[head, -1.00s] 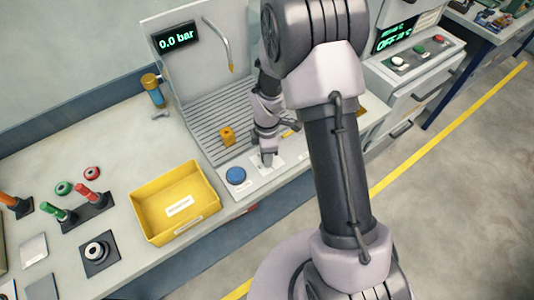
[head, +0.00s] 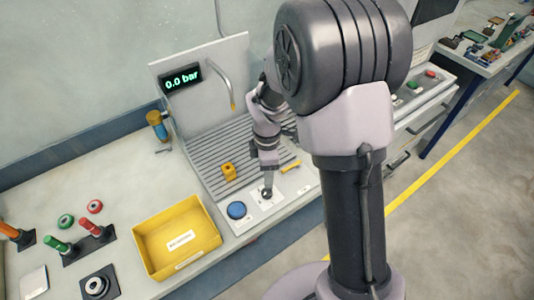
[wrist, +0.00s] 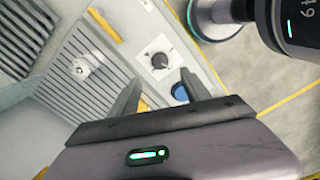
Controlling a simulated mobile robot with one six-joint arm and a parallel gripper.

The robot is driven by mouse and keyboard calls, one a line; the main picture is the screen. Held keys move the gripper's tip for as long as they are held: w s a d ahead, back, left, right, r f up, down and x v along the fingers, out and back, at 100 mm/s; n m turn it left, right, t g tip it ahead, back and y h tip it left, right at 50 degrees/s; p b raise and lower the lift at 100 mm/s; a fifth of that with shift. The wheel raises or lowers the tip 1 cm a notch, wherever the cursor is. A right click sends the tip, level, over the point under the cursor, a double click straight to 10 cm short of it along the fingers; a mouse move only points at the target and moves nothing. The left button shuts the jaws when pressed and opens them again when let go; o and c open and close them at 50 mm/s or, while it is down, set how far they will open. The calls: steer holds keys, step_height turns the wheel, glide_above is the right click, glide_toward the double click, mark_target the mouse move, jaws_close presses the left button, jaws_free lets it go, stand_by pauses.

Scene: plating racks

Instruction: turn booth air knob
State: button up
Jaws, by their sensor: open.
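The booth air knob is a dark round knob on a white plate on the booth's front ledge. It shows in the wrist view (wrist: 160,61) and, small, in the head view (head: 266,194), right of a blue button (head: 236,210). The display (head: 181,78) on the booth's back panel reads 0.0 bar. My gripper (wrist: 162,80) is open and empty, with its two fingers apart and pointing toward the knob. In the head view my gripper (head: 267,182) is right over the knob plate. Contact with the knob cannot be told.
A slatted grate (head: 210,150) lies behind the ledge, with a small yellow block (head: 229,172) on it. A bent nozzle (head: 223,80) hangs above. A yellow bin (head: 160,257) stands left of the blue button. Tool holders with red and green handles stand farther left.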

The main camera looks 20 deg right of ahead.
step_height(320, 180, up, 6)
steer(key=p, duration=0.1)
steer(key=shift+r, duration=0.25)
steer(key=s+a+r+m+t+y+b, duration=0.1)
steer(key=s+a+r+m+t+b, duration=0.1)
steer(key=s+m+b, duration=0.4)
steer(key=s+a+r+m+t+y+b, duration=0.1)
steer(key=s+a+r+m+t+b, duration=0.1)
steer(key=s+m+b, duration=0.5)
steer(key=s+r+m+t, duration=0.1)
steer(key=s+m, duration=0.5)
steer(key=m, duration=0.1)
steer(key=shift+m+t, duration=0.3)
steer(key=shift+t, duration=0.1)
